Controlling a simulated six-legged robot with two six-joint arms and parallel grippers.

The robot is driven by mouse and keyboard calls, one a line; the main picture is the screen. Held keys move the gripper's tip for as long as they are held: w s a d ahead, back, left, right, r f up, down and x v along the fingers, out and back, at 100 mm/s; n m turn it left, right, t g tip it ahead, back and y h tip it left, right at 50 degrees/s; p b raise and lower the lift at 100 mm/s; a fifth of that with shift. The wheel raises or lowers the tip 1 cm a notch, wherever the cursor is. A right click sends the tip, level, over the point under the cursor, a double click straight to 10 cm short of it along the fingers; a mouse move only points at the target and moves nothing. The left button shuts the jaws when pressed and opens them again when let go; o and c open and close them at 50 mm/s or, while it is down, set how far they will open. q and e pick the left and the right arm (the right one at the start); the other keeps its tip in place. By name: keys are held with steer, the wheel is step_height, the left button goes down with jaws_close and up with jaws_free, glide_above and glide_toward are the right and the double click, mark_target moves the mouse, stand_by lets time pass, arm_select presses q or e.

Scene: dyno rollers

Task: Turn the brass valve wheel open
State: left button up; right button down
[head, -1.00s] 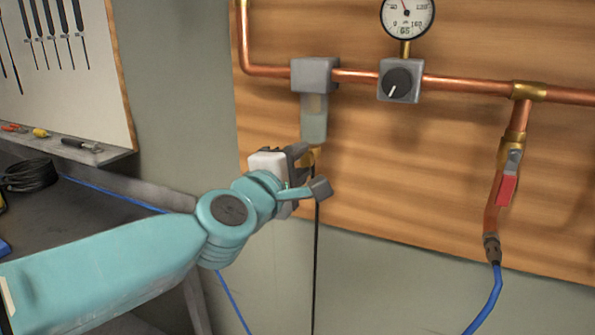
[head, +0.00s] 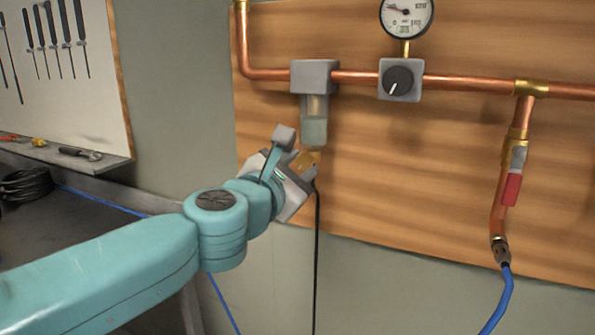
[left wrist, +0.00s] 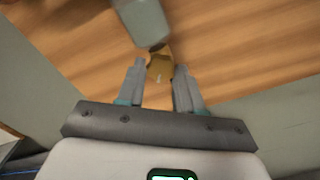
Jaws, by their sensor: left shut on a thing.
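The brass valve wheel (head: 308,160) is under the grey filter bowl (head: 314,120) on the wooden board. It also shows in the left wrist view (left wrist: 160,68) between my fingertips. My left gripper (head: 296,158) is shut on the brass wheel, coming from the lower left and rolled over. The left wrist view shows its two fingers (left wrist: 160,75) on either side of the brass. The far side of the wheel is hidden. My right gripper is not in these views.
Copper pipe (head: 450,83) runs across the board above, with a pressure gauge (head: 406,14), a regulator knob (head: 398,79) and a red-handled valve (head: 512,188). A black tube (head: 316,250) hangs below the wheel. A workbench (head: 80,217) stands at the left.

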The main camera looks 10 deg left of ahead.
arm_select(q)
steer(key=shift+n, duration=0.6)
steer(key=o, duration=1)
